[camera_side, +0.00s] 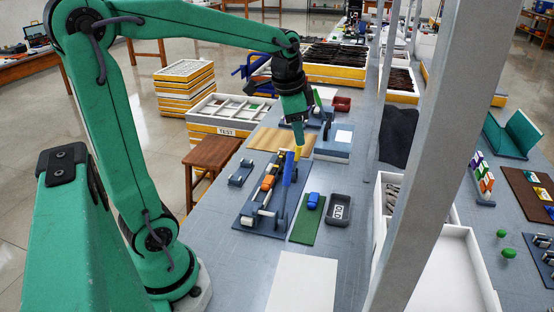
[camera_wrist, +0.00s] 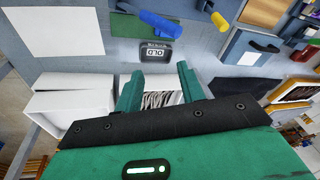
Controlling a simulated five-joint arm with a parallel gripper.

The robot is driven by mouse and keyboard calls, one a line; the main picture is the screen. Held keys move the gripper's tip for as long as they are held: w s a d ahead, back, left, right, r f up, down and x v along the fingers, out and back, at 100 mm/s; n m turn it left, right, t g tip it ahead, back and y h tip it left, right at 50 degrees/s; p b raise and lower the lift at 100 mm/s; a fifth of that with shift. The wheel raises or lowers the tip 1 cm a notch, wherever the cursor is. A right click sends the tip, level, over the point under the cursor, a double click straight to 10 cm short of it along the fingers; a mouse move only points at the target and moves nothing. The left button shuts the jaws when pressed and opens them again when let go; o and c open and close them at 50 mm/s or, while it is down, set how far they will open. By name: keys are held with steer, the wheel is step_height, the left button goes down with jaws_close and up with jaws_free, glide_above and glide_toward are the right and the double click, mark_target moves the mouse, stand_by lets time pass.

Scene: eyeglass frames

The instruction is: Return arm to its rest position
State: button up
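My green arm reaches from the left over the grey bench in the side view. My gripper (camera_side: 298,140) points down above the dark blue fixture (camera_side: 245,212), near its upright blue part (camera_side: 287,172). A yellow piece (camera_side: 301,154) shows just below the fingertips; whether they touch it cannot be told from the side. In the wrist view my gripper (camera_wrist: 157,78) has its two green fingers well apart, with nothing held between them.
A green mat (camera_side: 304,232) with a blue object (camera_side: 313,200) and a dark tray (camera_side: 345,198) lie to the right of the fixture. The tray, labelled OLD, also shows in the wrist view (camera_wrist: 174,57). A grey post (camera_side: 425,130) stands at right.

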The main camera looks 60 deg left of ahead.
steer(key=s+d+n+t, duration=0.1)
steer(key=s+d+n, duration=0.1)
steer(key=s+d, duration=0.2)
steer(key=s+d+n+t, duration=0.1)
steer(key=s+d, duration=0.3)
steer(key=s, duration=0.5)
steer(key=shift+s+d+f+n+t+h, duration=0.2)
steer(key=shift+d+f+n+t+h, duration=0.15)
steer(key=shift+n, duration=0.45)
steer(key=shift+a, duration=0.1)
